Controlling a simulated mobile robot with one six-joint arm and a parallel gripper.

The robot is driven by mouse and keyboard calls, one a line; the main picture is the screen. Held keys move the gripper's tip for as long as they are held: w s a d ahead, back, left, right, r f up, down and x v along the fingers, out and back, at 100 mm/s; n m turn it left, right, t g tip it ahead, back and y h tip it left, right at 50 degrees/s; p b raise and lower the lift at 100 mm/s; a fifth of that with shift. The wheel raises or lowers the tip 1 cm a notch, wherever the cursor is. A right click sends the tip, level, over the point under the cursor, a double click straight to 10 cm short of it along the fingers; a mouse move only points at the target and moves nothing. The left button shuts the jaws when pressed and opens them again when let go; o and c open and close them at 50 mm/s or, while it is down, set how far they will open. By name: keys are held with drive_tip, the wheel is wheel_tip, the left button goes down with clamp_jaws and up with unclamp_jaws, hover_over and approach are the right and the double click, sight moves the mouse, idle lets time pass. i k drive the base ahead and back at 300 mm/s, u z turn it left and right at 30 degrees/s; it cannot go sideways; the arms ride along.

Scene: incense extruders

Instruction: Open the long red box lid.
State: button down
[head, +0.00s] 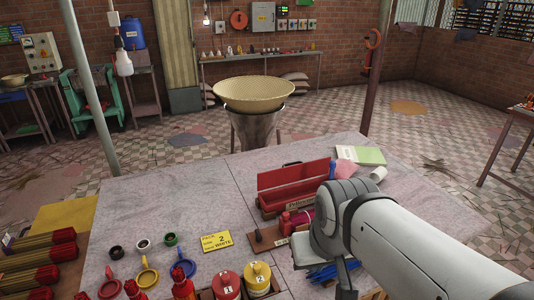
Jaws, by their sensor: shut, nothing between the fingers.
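The long red box (290,199) lies on the grey table, right of the middle. Its lid (290,178) appears raised along the back side, with a small dark handle at its top edge, and the inside of the box partly shows. The box's right end is partly hidden behind my arm. My gripper (345,278) is at the lower right, in front of and to the right of the box and apart from it. It points down and is shut and empty. Its fingertips are mostly hidden by my wrist.
A red bottle-like item and a brown board (268,238) lie in front of the box. The table's back left is clear.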

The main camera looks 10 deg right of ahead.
sight(284, 176)
drive_tip(key=u, duration=1.95)
drive_tip(key=k, duration=1.4)
drive_tip(key=z, duration=1.5)
drive_tip(key=i, duration=1)
